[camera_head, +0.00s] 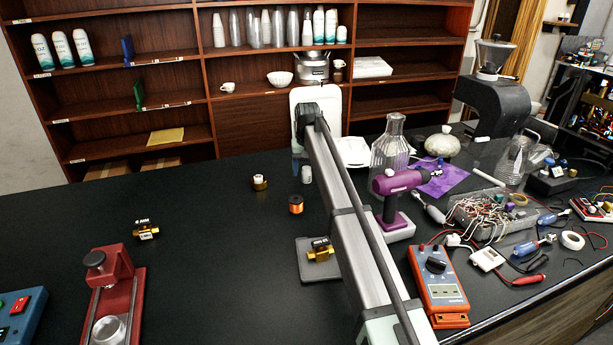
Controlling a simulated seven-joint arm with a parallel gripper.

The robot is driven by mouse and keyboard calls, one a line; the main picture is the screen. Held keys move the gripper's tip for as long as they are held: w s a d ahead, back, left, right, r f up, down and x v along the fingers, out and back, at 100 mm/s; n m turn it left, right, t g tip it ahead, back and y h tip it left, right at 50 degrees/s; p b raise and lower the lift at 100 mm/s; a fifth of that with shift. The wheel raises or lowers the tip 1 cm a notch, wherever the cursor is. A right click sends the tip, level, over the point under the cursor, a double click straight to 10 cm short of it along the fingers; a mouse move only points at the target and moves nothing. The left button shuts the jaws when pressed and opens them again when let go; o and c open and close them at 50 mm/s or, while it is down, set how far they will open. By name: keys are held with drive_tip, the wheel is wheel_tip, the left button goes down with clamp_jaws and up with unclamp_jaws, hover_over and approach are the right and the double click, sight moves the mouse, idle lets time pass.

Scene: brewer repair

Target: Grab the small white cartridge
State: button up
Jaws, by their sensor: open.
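A small white cylinder (307,174), which looks like the cartridge, stands on the black counter (215,220) near its back. My gripper (298,174) points down right at the cylinder, at its left in the picture. The gripper is open; its fingers are small and partly hidden by my arm, and I cannot tell whether they touch the cylinder. A brass fitting with a white top (259,181) stands to the left. An orange spool (296,204) stands in front of the gripper.
A brass valve (320,250) lies on a grey pad (309,273) beside my arm. A purple drill (395,190), a glass bottle (389,150) and an orange multimeter (440,285) crowd the right. A red press (112,290) stands front left. The counter's left middle is mostly clear.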

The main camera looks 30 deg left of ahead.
drive_tip(key=shift+f, duration=0.45)
drive_tip(key=shift+c, duration=0.3)
drive_tip(key=c, duration=1.1)
